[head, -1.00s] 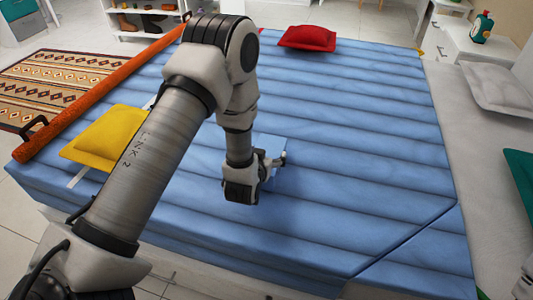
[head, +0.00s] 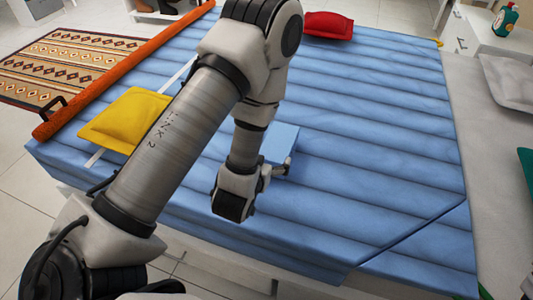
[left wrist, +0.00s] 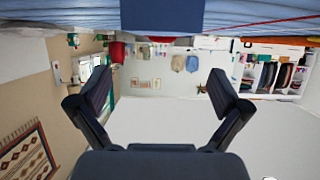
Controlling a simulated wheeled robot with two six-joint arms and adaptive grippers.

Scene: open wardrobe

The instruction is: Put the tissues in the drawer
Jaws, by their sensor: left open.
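A light blue box (head: 282,141), likely the tissues, lies on the blue bed. In the left wrist view a blue box (left wrist: 162,15) shows at the top edge, cut off by the frame. My left gripper (head: 284,168) is low over the bed, just on the near side of the box. Its two fingers (left wrist: 160,85) stand wide apart with nothing between them. I cannot tell whether it touches the box. A white bedside cabinet (head: 468,45) with a drawer front stands at the far right; the drawer looks shut. My right gripper is not in view.
The ribbed blue bed (head: 380,150) fills the middle, largely clear on the right. A yellow pillow (head: 122,118) lies at left, a red pillow (head: 328,25) at the far side. A long orange roll (head: 115,75) lies along the left edge. A bottle (head: 505,19) stands on the cabinet.

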